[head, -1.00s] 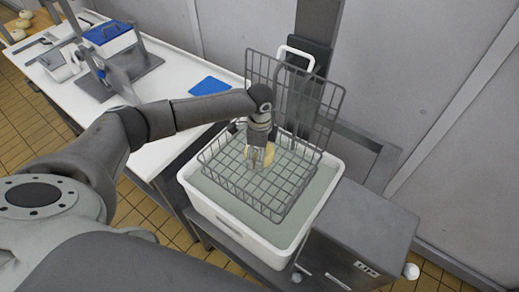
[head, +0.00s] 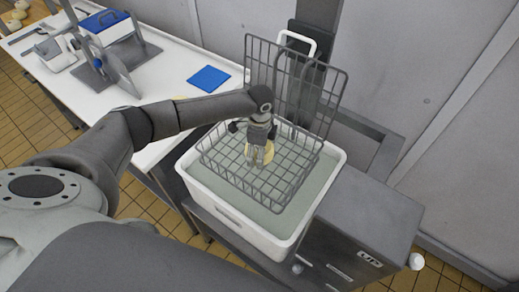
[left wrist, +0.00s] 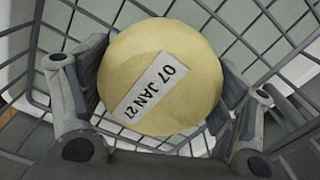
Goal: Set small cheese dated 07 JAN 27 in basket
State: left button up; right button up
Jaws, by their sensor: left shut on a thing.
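The small cheese (left wrist: 185,55) is a round pale yellow piece with a white label reading 07 JAN 27 in the left wrist view. It also shows in the head view (head: 268,153), low inside the wire basket. My left gripper (head: 262,155) reaches down into the basket and is shut on the cheese, with a finger on either side of it in the left wrist view (left wrist: 160,110). The grey wire basket (head: 278,198) has its lid raised at the back. Whether the cheese touches the basket floor is hard to tell. My right gripper is not in view.
The basket sits in or over a white tub (head: 232,215) of cloudy liquid. A grey wall stands behind.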

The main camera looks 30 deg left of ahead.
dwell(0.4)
pick_arm(q)
jog(key=shift+f, duration=0.55)
jog(key=shift+f+b, duration=0.2)
jog(key=shift+b, duration=0.1)
dwell(0.4)
jog(key=o, duration=1.3)
jog(key=shift+c, duration=0.2)
jog(key=shift+r, duration=0.1)
notch_tip(320, 180, up, 7)
jog(key=p, duration=0.7)
